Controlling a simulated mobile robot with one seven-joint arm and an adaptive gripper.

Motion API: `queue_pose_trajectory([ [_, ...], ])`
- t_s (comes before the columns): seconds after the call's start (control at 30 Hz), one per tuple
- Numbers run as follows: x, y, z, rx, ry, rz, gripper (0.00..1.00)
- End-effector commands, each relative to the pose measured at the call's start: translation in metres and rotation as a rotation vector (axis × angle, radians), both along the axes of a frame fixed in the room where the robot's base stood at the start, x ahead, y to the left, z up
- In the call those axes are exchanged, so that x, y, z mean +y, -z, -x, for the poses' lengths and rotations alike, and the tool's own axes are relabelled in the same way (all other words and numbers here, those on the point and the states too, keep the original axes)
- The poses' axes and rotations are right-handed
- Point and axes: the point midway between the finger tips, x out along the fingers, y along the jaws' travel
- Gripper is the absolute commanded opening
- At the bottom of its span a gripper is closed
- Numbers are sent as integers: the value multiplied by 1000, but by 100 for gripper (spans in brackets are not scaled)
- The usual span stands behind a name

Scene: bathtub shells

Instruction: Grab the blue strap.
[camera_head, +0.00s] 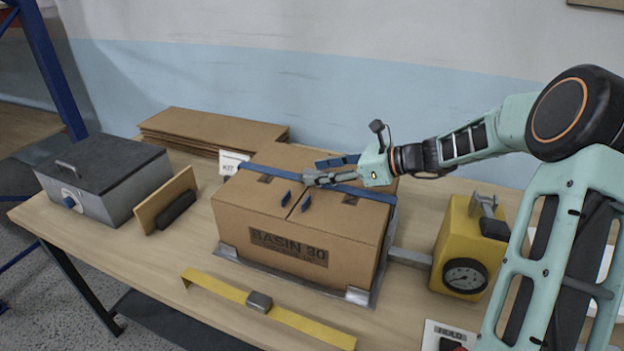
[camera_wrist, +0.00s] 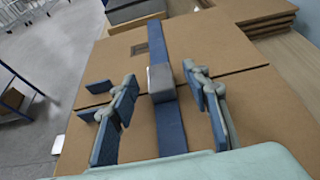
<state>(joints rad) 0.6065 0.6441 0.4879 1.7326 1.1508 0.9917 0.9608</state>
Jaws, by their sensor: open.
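The blue strap (camera_head: 280,172) runs across the top of a closed cardboard box (camera_head: 320,222) and down its right side. In the wrist view, the strap (camera_wrist: 156,40) runs up the middle, with a grey buckle (camera_wrist: 161,78) on it. My gripper (camera_head: 312,181) is over the box top, coming from the right. In the wrist view, the fingers of my gripper (camera_wrist: 163,110) are spread, one on each side of the strap and buckle, with gaps between. They hold nothing. Whether the fingertips touch the box top cannot be told.
The box sits on a grey metal plate (camera_head: 228,252). A yellow device with a dial (camera_head: 463,245) stands right of it. A yellow band (camera_head: 215,287) lies in front. Flat cardboard (camera_head: 215,127) lies behind.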

Motion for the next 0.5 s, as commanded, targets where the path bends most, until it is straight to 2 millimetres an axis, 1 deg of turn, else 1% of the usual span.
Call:
queue_pose_trajectory([
  [0.03, 8, 3, 0, 2, -3, -2, 44],
  [0.17, 20, 9, -6, 1, -2, 0, 44],
  [0.43, 22, 10, -8, 0, 0, 1, 44],
  [0.47, 22, 10, -8, 0, 0, 1, 41],
  [0.5, 22, 10, -8, 0, 0, 1, 37],
])
